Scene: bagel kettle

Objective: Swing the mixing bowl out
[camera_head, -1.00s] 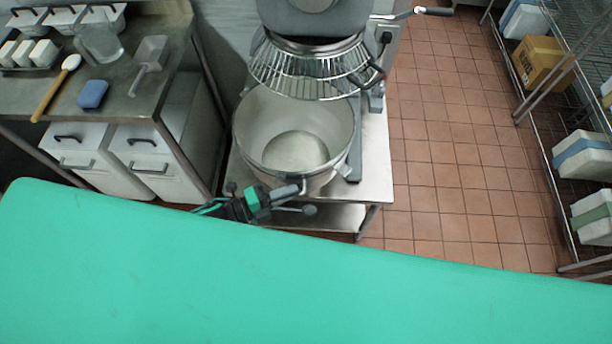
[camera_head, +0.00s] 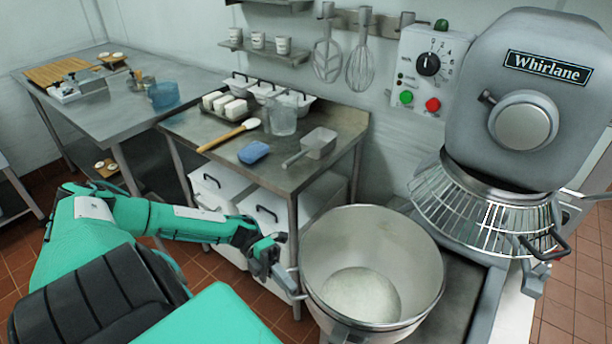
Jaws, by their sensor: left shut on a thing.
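The mixing bowl (camera_head: 325,240) is a large, light metal bowl with pale contents (camera_head: 360,295) at its bottom. It stands in front and to the left of the mixer (camera_head: 540,110), with its mouth clear of the wire guard (camera_head: 480,210). My left arm reaches in from the left. My left gripper (camera_head: 281,271) is shut at the bowl's left side, on what looks like its handle; the fingers hide most of the grip. My right gripper is out of view.
A steel bench (camera_head: 190,130) to the left holds tubs, a blue sponge (camera_head: 253,152), a spoon and a scoop (camera_head: 317,142). White bins (camera_head: 218,185) stand under it, close behind my left forearm. Whisks (camera_head: 360,65) hang on the wall. Tiled floor shows at the right.

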